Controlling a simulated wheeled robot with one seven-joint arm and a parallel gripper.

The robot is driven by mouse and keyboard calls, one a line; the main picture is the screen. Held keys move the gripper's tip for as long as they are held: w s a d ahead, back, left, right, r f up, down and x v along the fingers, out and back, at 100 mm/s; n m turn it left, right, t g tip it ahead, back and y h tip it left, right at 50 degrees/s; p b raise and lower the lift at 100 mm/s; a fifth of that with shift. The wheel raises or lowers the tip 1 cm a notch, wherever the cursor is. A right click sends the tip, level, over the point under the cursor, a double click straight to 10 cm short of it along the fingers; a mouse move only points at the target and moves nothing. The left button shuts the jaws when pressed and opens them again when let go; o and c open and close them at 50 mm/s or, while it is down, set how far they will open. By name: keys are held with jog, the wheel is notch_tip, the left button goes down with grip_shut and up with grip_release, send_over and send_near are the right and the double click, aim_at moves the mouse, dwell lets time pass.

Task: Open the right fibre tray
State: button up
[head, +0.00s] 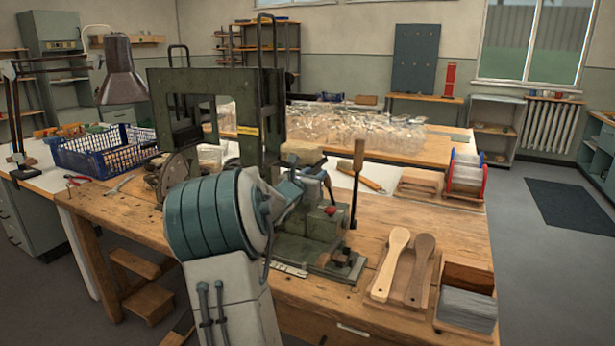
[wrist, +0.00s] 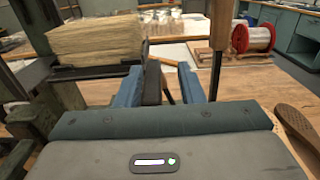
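A block of pale fibres (wrist: 95,38) sits on a dark metal tray or ledge (wrist: 97,72) at upper left in the wrist view. The fibre block also shows in the head view (head: 306,156), partly behind my arm. I cannot tell for sure whether this is the right fibre tray or how far it is open. My gripper (wrist: 159,82) has its two blue fingers apart, to the right of and nearer than the fibre block. A dark upright piece shows between the fingers; I cannot tell if they touch it. In the head view my gripper (head: 318,178) is beside the green machine (head: 305,235).
A lever with a wooden handle (head: 358,165) stands close right of my gripper. Two wooden brush bodies (head: 390,265) and a box of grey bristles (head: 467,308) lie at front right. Wire spools (head: 466,175) stand farther back. A blue basket (head: 100,155) is at left.

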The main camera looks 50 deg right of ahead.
jog(key=shift+w+a, duration=0.1)
jog(key=shift+a, duration=0.5)
jog(key=v, duration=1.2)
jog(key=shift+s+a, duration=0.3)
